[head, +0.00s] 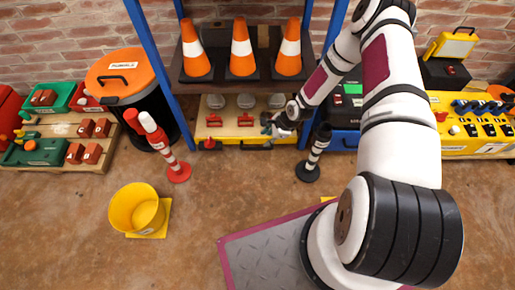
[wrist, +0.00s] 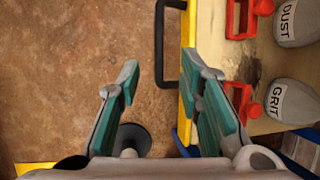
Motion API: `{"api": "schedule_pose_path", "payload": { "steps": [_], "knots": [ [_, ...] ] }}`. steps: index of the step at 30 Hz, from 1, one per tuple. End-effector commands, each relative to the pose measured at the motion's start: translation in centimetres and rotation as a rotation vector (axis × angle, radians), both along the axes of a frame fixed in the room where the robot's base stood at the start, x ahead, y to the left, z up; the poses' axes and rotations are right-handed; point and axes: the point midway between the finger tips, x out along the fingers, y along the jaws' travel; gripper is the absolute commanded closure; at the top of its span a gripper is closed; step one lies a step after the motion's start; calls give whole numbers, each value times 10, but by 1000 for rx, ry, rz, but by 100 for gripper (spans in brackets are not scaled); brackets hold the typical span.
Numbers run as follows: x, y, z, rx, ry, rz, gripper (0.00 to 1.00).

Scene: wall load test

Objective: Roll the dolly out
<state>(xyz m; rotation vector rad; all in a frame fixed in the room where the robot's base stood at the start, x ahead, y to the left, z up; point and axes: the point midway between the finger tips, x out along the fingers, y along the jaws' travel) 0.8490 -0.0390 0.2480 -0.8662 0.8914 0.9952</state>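The dolly (head: 228,139) is a low wooden platform with a yellow front edge, under the shelf in the head view. My gripper (head: 277,128) is at the dolly's front right in the head view. In the wrist view my gripper (wrist: 165,75) is open and empty. The handle's bar shows between the fingertips; I cannot tell its depth.
A blue-framed shelf (head: 262,82) with orange cones stands over the dolly. A red-white post (head: 175,165) and a black-white post (head: 314,155) flank its front. A yellow bucket (head: 138,208) stands at front left. Floor between the posts is clear.

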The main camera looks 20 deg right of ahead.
Motion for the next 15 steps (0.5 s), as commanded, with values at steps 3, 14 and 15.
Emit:
{"api": "schedule_pose_path", "payload": {
  "steps": [3, 14, 15],
  "knots": [
    [6, 9, -26, -1, 1, 4, 67],
    [24, 28, -85, -1, 1, 3, 67],
    [26, 30, -89, -2, 1, 4, 67]
  ]
}}
